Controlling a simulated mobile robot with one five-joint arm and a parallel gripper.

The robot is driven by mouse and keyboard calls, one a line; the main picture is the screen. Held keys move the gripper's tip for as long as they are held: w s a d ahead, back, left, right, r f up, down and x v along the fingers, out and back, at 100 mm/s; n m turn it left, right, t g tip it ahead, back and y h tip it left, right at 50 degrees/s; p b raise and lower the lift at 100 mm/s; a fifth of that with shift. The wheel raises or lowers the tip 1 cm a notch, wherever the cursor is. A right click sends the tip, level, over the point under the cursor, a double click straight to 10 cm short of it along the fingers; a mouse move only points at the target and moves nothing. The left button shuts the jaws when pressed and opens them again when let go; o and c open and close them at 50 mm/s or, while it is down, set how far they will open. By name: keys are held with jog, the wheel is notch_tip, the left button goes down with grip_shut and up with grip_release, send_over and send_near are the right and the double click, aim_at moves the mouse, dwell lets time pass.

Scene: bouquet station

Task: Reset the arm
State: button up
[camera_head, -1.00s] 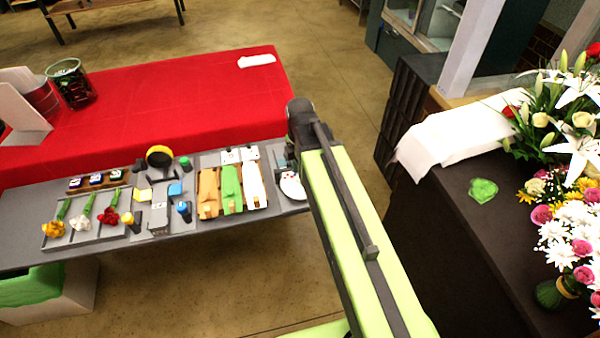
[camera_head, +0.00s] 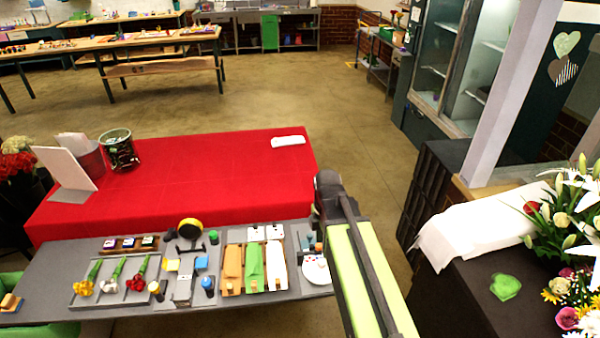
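My arm (camera_head: 368,282) is green and dark grey and reaches up from the bottom right of the head view. Its far dark end (camera_head: 330,190) is over the right end of the grey work table (camera_head: 60,255). My gripper's fingers cannot be made out, so I cannot tell whether it is open or shut or holds anything. On the table lie a yellow flower (camera_head: 84,287), a white flower (camera_head: 109,285) and a red flower (camera_head: 136,283) in a tray. Wraps in orange (camera_head: 232,262), green (camera_head: 254,264) and white (camera_head: 276,262) lie to the right.
A red-covered table (camera_head: 220,180) stands behind the work table. A dark counter (camera_head: 455,310) with a white cloth (camera_head: 480,228), a green heart (camera_head: 505,286) and bouquets (camera_head: 575,235) is on the right. Open floor (camera_head: 270,95) lies beyond the red table.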

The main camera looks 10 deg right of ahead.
jog(key=shift+f+b, duration=0.3)
jog(key=shift+s+f+b, duration=0.65)
jog(key=shift+f+b, duration=0.2)
jog(key=shift+f, duration=0.05)
jog(key=m, duration=0.1)
jog(key=s+m, duration=0.1)
jog(key=m, duration=0.2)
jog(key=shift+s+f+m, duration=0.15)
jog(key=shift+s+m, duration=0.1)
jog(key=shift+m, duration=0.15)
jog(key=m, duration=0.2)
jog(key=shift+s+f+m+b, duration=0.1)
jog(key=shift+s+m+b, duration=0.2)
jog(key=shift+s+m, duration=0.1)
jog(key=m, duration=0.3)
jog(key=shift+s+a+m, duration=0.1)
jog(key=shift+s+m, duration=0.15)
jog(key=shift+m, duration=0.05)
jog(key=m, duration=0.3)
jog(key=shift+s, duration=0.15)
jog(key=m, duration=0.5)
jog(key=shift+m, duration=0.3)
